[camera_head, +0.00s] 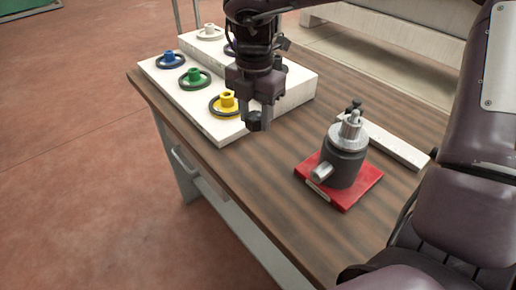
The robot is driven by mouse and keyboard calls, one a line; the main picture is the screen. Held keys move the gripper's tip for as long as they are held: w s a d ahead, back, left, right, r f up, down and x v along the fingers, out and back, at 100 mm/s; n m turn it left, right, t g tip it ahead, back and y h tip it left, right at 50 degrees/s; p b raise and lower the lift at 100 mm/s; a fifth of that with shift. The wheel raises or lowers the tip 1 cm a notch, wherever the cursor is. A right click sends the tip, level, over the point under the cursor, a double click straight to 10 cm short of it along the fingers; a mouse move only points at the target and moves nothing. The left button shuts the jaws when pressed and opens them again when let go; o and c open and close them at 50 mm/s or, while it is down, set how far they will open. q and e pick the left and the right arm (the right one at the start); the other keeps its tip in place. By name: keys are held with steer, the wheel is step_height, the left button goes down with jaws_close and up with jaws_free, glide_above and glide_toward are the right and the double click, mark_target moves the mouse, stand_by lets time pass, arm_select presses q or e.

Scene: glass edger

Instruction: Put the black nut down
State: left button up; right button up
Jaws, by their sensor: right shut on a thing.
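My right gripper (258,124) points down in the head view, over the front right edge of the white board with the coloured pieces. It is shut on the black nut (253,121), a small dark piece at its fingertips, partly covered by the fingers. The nut appears to be near the board's edge; I cannot tell whether it touches anything. My left gripper is not in view.
The white stepped board (221,133) carries blue (169,58), green (194,77), yellow (227,102) and white (209,32) pieces. A dark cylindrical device (345,160) stands on a red plate (350,197). A white bar (385,143) lies behind it. The wooden table's (245,180) front is clear.

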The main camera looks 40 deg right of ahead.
glide_above(256, 160)
step_height(256, 160, down, 6)
steer(key=shift+w+f, duration=0.15)
steer(key=shift+f, duration=0.05)
step_height(256, 160, down, 4)
steer(key=shift+r+p, duration=0.25)
steer(key=shift+p, duration=0.05)
steer(key=shift+f, duration=0.3)
steer(key=shift+f, duration=0.15)
steer(key=o, duration=1.1)
